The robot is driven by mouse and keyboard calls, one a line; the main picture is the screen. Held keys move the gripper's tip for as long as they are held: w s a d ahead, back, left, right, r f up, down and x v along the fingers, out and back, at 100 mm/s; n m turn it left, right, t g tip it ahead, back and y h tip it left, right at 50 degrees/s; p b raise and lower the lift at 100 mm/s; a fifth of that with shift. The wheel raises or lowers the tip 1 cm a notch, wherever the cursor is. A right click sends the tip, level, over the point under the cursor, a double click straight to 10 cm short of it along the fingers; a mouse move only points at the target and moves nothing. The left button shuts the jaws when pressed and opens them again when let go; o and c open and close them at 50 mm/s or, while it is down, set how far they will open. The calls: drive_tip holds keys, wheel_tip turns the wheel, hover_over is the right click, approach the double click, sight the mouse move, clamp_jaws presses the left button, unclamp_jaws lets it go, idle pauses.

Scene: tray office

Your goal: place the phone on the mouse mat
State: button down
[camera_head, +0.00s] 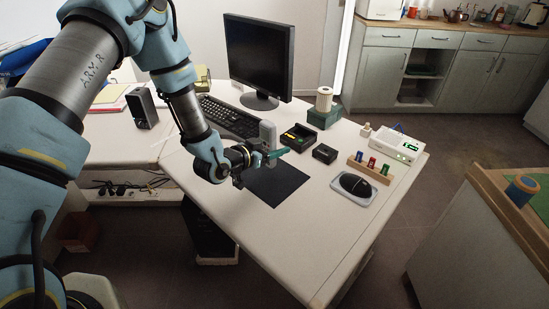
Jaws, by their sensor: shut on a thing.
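The jaws hide part of the slab. A pale grey rounded upright piece (267,132) shows right at the jaws; I cannot tell whether it stands behind them. The mat lies flat on the white desk, and its visible surface is bare.
A black mouse on a grey pad (341,185), a wooden rack with coloured pieces (369,171), dark boxes (324,153) and a white device (394,146) stand to the right. The keyboard (229,116) and monitor (259,58) are behind. The desk's front is clear.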

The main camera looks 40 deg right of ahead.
drive_tip(key=shift+f+p, duration=0.5)
drive_tip(key=shift+f, duration=1.65)
drive_tip(key=shift+f, duration=0.15)
drive_tip(key=shift+c, duration=0.8)
unclamp_jaws()
